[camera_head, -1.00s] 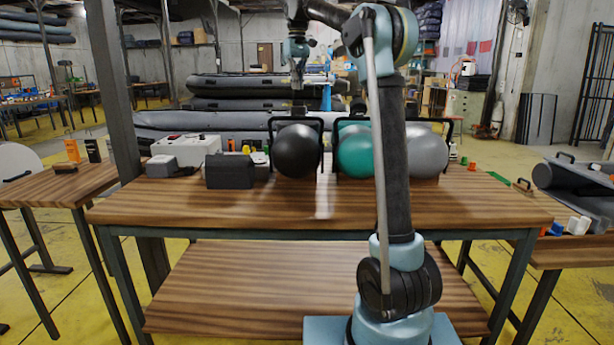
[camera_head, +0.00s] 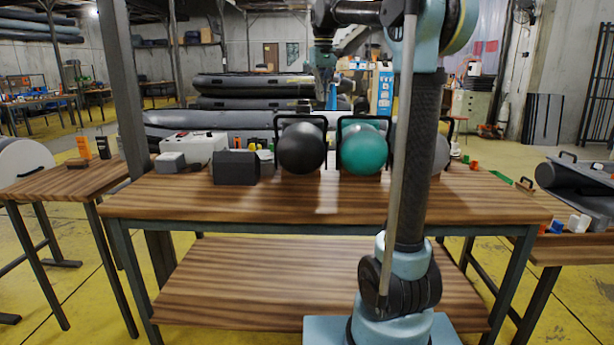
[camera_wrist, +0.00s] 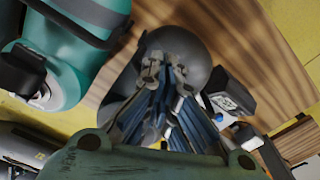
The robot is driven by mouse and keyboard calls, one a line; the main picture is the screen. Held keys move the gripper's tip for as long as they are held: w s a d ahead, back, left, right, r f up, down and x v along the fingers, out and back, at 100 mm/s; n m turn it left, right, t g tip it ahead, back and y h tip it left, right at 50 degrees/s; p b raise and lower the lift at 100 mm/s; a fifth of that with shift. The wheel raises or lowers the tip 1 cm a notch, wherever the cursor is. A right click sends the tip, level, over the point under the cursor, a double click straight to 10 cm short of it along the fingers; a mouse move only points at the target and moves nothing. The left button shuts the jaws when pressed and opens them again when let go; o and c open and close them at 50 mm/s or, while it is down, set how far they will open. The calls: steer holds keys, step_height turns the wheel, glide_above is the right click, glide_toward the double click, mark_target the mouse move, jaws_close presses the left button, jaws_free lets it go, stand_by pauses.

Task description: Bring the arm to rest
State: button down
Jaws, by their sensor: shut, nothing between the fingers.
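My arm rises from the front right of the bench in the head view and bends over at the top, with its elbow near the upper edge. My gripper (camera_head: 325,88) hangs above and behind the bench, pointing down. In the wrist view my gripper (camera_wrist: 165,75) is shut and its fingertips meet with nothing between them. Behind them in that view is the black ball (camera_wrist: 190,48), with the teal ball (camera_wrist: 62,75) to the left. In the head view the black ball (camera_head: 302,148) and teal ball (camera_head: 364,150) stand on the bench below my gripper, apart from it.
The wooden bench (camera_head: 250,205) has a clear front half. A dark box (camera_head: 236,167) and a white case (camera_head: 194,147) stand at its left. A grey ball (camera_head: 441,152) is mostly hidden by my arm. Stacked inflatable boats (camera_head: 235,85) lie behind. A metal post (camera_head: 130,90) stands left.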

steer(key=s+d+f+m, duration=0.1)
steer(key=s+d+f, duration=0.2)
steer(key=s+f, duration=0.3)
steer(key=s+d+f+t, duration=0.1)
steer(key=s+d+f, duration=0.35)
steer(key=s, duration=0.25)
steer(key=s+d+f+m, duration=0.1)
steer(key=s+d+f, duration=0.2)
steer(key=s+f, duration=0.35)
steer(key=s+d+f+m, duration=0.1)
steer(key=s+f, duration=0.7)
steer(key=f, duration=0.3)
steer(key=s+d+f+m, duration=0.1)
steer(key=s+d+f, duration=0.1)
steer(key=s+f, duration=0.7)
steer(key=shift+d+f+t, duration=0.25)
steer(key=shift+f+t, duration=0.15)
steer(key=shift+f, duration=0.45)
steer(key=shift+s, duration=0.1)
steer(key=shift+w+f, duration=0.2)
steer(key=shift+w, duration=0.25)
